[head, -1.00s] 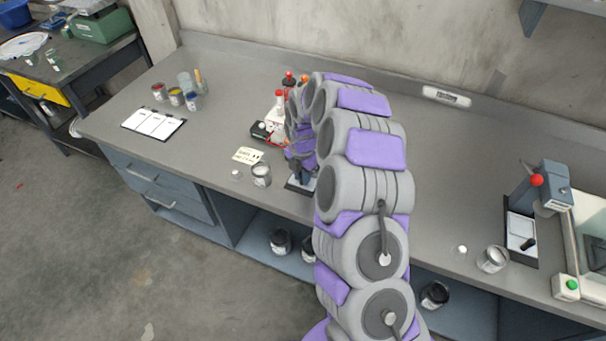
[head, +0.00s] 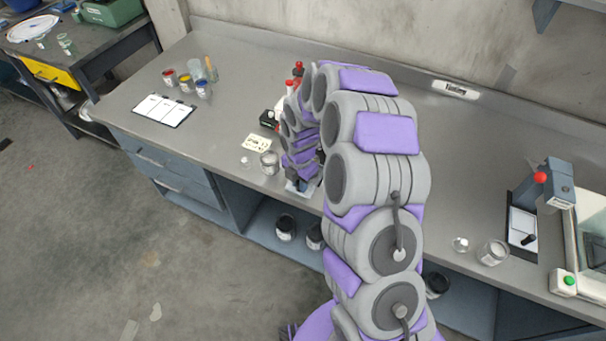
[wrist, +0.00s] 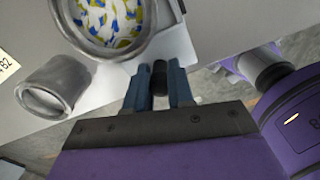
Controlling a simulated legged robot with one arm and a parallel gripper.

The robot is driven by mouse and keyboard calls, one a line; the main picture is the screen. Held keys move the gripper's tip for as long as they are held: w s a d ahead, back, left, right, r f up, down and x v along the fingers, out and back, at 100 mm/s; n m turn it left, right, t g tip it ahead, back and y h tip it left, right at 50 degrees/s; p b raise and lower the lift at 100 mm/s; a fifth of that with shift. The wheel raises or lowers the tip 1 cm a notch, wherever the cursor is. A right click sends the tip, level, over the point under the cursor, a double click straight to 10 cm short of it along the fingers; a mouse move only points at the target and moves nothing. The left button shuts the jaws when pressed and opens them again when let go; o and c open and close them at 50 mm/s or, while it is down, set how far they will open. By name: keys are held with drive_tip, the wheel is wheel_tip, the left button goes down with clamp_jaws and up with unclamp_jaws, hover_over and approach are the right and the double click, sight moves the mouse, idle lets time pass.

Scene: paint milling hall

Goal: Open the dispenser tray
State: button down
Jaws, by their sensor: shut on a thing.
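My gripper (wrist: 159,84) is shut on a small dark knob (wrist: 159,70) at the near edge of a pale dispenser tray (wrist: 177,48) in the wrist view. A round cup (wrist: 139,41) holding blue, yellow and white bits is over the tray. In the head view the pale tray (head: 302,189) shows at the bench's front edge, below my wrist. The dispenser, with its red-knobbed top (head: 298,66), stands behind my arm and is mostly hidden. My fingertips are hidden in the head view.
A metal tin (head: 269,163) stands left of the tray; it also shows in the wrist view (wrist: 44,98). A card (head: 257,143) lies behind it. Paint pots (head: 186,83) and a clipboard (head: 163,109) are farther left. A lever device (head: 545,190) is at right.

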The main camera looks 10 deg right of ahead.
drive_tip(key=shift+w, duration=0.15)
drive_tip(key=c, duration=1)
unclamp_jaws()
drive_tip(key=shift+a, duration=0.1)
drive_tip(key=shift+r, duration=0.1)
wheel_tip(320, 180, up, 17)
drive_tip(key=p, duration=0.3)
drive_tip(key=shift+r, duration=0.1)
drive_tip(key=s+d+r+m, duration=0.1)
drive_tip(key=s+r+m, duration=0.45)
drive_tip(key=s, duration=0.35)
drive_tip(key=s+d+r+m, duration=0.1)
drive_tip(key=s+r+m, duration=0.3)
drive_tip(key=s+m, duration=0.8)
drive_tip(key=s, duration=0.2)
drive_tip(key=s+d+m+g, duration=0.1)
drive_tip(key=s+m, duration=0.3)
drive_tip(key=s, duration=0.3)
drive_tip(key=s+d+m, duration=0.1)
drive_tip(key=s+m, duration=0.3)
drive_tip(key=s, duration=0.2)
drive_tip(key=shift+s+d+r+g, duration=0.1)
drive_tip(key=shift+s+r+g, duration=0.1)
drive_tip(key=shift+r+g, duration=0.2)
